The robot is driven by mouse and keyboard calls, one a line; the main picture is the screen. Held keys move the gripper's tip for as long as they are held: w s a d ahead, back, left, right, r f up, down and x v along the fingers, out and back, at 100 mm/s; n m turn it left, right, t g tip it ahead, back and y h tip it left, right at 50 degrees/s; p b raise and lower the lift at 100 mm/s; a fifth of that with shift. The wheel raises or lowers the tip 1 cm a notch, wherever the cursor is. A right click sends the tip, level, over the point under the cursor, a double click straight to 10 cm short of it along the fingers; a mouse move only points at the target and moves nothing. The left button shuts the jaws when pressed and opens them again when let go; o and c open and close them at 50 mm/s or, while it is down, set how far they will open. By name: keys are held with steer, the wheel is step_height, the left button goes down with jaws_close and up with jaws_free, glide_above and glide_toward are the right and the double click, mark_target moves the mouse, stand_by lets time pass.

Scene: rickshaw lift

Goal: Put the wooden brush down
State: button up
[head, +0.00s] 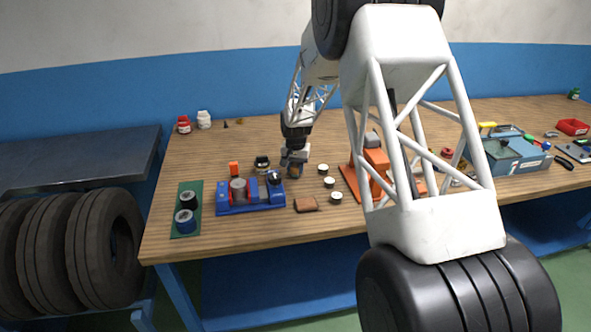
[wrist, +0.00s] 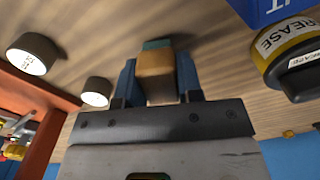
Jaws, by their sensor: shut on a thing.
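My gripper (head: 295,158) is over the middle of the wooden table, its fingers pointing down. In the wrist view my gripper (wrist: 156,72) has its two blue fingers shut on the wooden brush (wrist: 155,76), a tan wooden block with a teal end. The brush is low over the wood surface; I cannot tell whether it touches it. In the head view the brush is small and mostly hidden by the gripper.
A grease tin (head: 262,163) stands just left of my gripper. Small round cans (head: 328,182) and an orange stand (head: 377,163) are to the right. A blue fixture (head: 250,196) and a brown block (head: 306,204) lie nearer the front. The table behind my gripper looks mostly clear.

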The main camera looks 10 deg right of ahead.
mark_target(296, 165)
steer(key=shift+f, duration=0.35)
steer(key=shift+f, duration=0.1)
steer(key=o, duration=0.9)
steer(key=shift+o, duration=0.2)
step_height(296, 165, up, 12)
steer(key=shift+r, duration=0.2)
stand_by(0.6)
